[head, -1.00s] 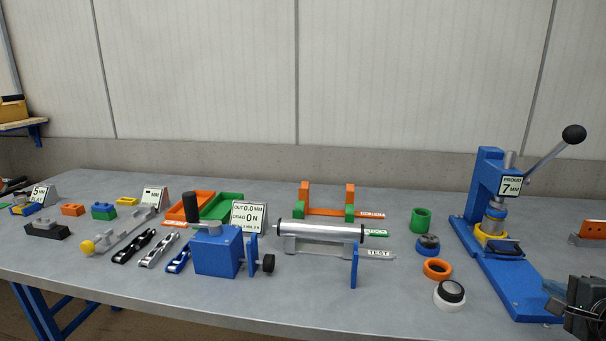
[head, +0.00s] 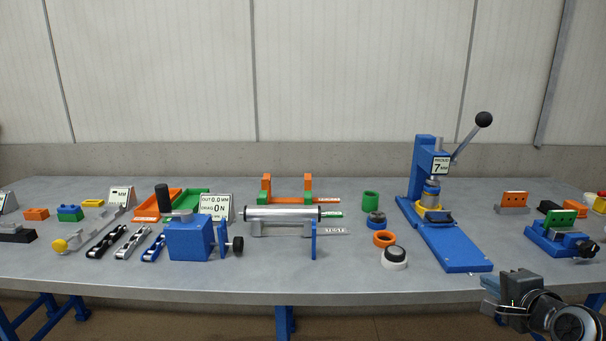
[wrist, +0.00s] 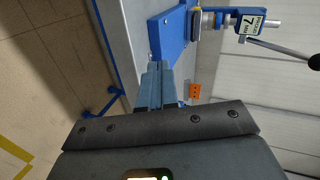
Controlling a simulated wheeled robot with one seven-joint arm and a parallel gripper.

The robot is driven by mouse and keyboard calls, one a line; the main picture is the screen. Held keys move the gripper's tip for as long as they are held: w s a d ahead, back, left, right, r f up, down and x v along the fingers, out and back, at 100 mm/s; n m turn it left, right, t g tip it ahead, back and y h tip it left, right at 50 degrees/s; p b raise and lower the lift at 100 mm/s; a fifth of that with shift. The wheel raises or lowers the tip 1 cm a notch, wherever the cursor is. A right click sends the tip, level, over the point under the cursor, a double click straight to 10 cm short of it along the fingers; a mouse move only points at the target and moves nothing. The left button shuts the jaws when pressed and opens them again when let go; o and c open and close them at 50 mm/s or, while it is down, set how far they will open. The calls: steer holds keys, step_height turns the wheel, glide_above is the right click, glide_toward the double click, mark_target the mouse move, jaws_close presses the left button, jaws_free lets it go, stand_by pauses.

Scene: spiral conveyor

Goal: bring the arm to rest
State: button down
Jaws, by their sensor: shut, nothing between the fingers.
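My gripper (head: 487,293) is at the lower right of the head view, in front of the table's front edge near the foot of the blue press. In the wrist view my gripper (wrist: 158,68) shows its two blue-grey fingers closed together with nothing between them. The press (head: 424,170) stands upright on the table with its lever raised to the right. It also shows in the wrist view (wrist: 168,35), turned on its side. My gripper appears apart from the press and the table.
The grey table (head: 350,275) bears a blue vise-like block (head: 189,238), a steel roller (head: 283,214), rings such as an orange one (head: 384,238), and a blue fixture with a green plate (head: 560,219). Floor (wrist: 50,70) shows beside the table.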

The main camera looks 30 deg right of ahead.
steer(key=s+a+f+n+y, duration=0.1)
steer(key=s+a+f+n, duration=0.15)
steer(key=a, duration=0.45)
steer(key=s+a+f+n+t, duration=0.1)
steer(key=s+a+f+n, duration=0.1)
steer(key=a+n, duration=0.35)
steer(key=s+a+f+n+y, duration=0.1)
steer(key=s+a+f+n, duration=0.15)
steer(key=a, duration=0.65)
steer(key=s+a+r+n+t+y, duration=0.1)
steer(key=s+a+r+n+y, duration=0.1)
steer(key=s+a+r+n, duration=0.2)
steer(key=s+a+r+n+t+y, duration=0.1)
steer(key=s+a+r+n+y, duration=0.2)
steer(key=s+a+n, duration=0.5)
steer(key=s+a+r, duration=0.1)
steer(key=s+a, duration=0.3)
steer(key=shift+s+n, duration=0.3)
steer(key=shift+n, duration=0.05)
